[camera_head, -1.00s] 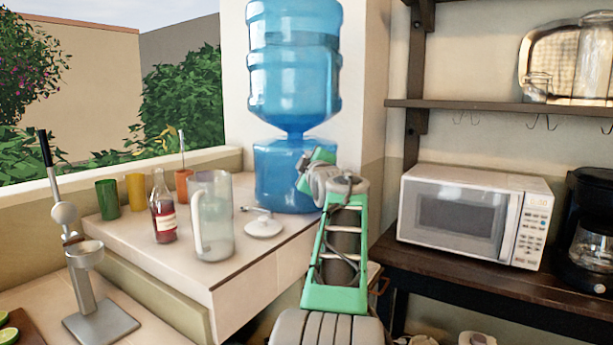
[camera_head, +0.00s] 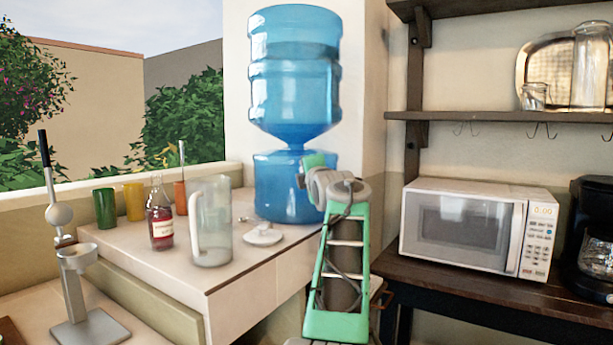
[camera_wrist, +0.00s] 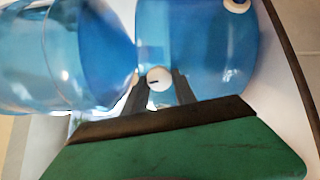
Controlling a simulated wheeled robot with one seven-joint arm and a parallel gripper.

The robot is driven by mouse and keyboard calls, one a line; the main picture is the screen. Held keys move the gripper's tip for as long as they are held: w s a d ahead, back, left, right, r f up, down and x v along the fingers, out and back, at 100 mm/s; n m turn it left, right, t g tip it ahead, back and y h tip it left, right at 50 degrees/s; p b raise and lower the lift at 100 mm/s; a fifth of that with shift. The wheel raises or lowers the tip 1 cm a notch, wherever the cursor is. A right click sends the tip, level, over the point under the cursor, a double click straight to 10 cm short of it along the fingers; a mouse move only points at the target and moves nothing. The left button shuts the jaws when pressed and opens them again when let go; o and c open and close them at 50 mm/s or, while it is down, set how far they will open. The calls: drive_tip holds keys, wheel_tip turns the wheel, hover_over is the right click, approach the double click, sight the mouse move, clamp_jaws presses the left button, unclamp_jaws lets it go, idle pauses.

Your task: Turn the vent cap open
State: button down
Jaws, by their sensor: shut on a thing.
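The blue water dispenser (camera_head: 285,185) stands on the white counter with a large blue bottle (camera_head: 293,90) upside down on it. In the wrist view, a small round white cap with a dark slot, which looks like the vent cap (camera_wrist: 158,78), sits against the blue body. My gripper (camera_wrist: 160,82) has its two dark fingers on either side of this cap and is shut on it. In the head view my green and grey arm reaches the dispenser's right side; the fingertips and the cap are hidden there.
A clear pitcher (camera_head: 212,222), a white lid (camera_head: 263,235), a red bottle (camera_head: 160,215) and coloured cups stand on the counter left of my arm. A microwave (camera_head: 478,228) sits on the dark table to the right, below a wall shelf (camera_head: 480,116).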

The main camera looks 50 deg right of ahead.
idle(0.4)
drive_tip(key=c, duration=1)
unclamp_jaws()
drive_tip(key=shift+c, duration=0.2)
drive_tip(key=b+v, duration=0.1)
drive_tip(key=v, duration=0.6)
drive_tip(key=shift+s+a, duration=0.25)
drive_tip(key=shift+s, duration=0.05)
